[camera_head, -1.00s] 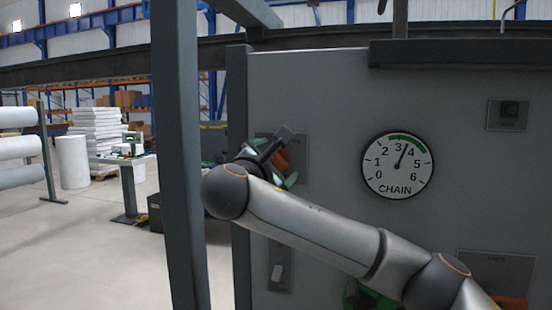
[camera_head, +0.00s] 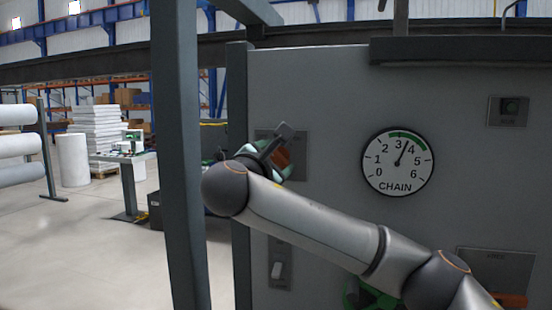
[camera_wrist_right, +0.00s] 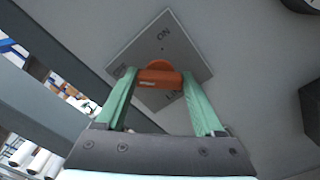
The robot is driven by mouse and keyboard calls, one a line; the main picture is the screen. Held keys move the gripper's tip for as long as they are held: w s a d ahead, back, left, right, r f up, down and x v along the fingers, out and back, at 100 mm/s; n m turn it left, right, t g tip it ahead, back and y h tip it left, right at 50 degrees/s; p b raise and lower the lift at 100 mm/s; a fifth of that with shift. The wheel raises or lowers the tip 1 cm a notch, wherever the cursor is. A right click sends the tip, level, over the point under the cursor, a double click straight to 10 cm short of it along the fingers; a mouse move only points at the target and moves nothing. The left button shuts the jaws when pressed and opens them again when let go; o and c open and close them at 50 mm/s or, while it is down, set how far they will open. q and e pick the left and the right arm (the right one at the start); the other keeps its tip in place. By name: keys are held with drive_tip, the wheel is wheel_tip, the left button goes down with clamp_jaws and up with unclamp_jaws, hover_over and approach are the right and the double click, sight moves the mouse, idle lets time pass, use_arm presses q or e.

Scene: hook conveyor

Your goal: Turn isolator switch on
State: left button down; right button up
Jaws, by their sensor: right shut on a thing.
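The isolator switch has an orange handle (camera_wrist_right: 160,75) on a square grey plate (camera_wrist_right: 190,45) marked ON. More lettering on the plate is partly hidden by the handle and fingers. In the head view the plate (camera_head: 299,141) shows on the left part of the grey cabinet, with the orange handle (camera_head: 283,157) partly covered. My right gripper (camera_wrist_right: 161,84) has its green fingers on either side of the handle and is shut on it. In the head view my right gripper (camera_head: 274,160) is partly hidden behind its own wrist. My left gripper is not in view.
A CHAIN gauge (camera_head: 398,165) on the cabinet has its needle between 3 and 4. A small rocker switch (camera_head: 278,269) sits below the isolator. A button plate (camera_head: 508,112) is at upper right. A grey post (camera_head: 179,150) stands close left of my wrist.

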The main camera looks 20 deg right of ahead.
drive_tip(key=shift+f, duration=0.15)
drive_tip(key=m+b, duration=0.3)
drive_tip(key=shift+f+m, duration=0.2)
drive_tip(key=shift+m, duration=0.1)
drive_tip(key=m+b, duration=0.2)
drive_tip(key=m, duration=0.3)
drive_tip(key=shift+b, duration=0.4)
drive_tip(key=m+b, duration=0.1)
drive_tip(key=m, duration=0.4)
drive_tip(key=shift+f, duration=0.1)
drive_tip(key=shift+m+b, duration=0.55)
drive_tip(key=shift+m, duration=1.55)
drive_tip(key=o, duration=1.4)
